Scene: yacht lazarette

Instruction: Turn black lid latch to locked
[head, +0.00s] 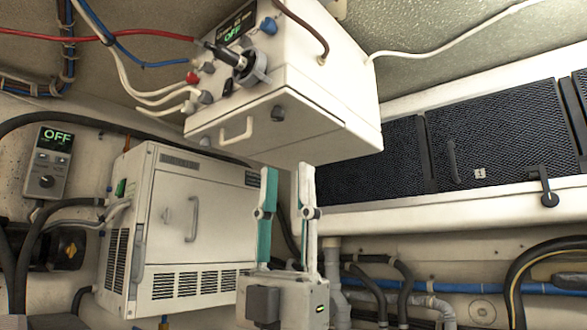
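A black lever-shaped latch (548,188) hangs on the white frame below the dark mesh panels at the right, its arm pointing down. I cannot tell for certain which one is the lid latch, and I can read no locked mark on either. My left gripper (287,170) points up in the middle, below the overhead box. Its teal-faced and white fingers stand apart with nothing between them. It is apart from both latches. My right gripper is not in view.
The white overhead box (310,105) with a black rotary switch (222,54) hangs above my gripper. A white vented cabinet (180,235) stands left. Mesh panels (490,130) line the right, with pipes and hoses (410,285) below. Clear space lies between gripper and mesh panels.

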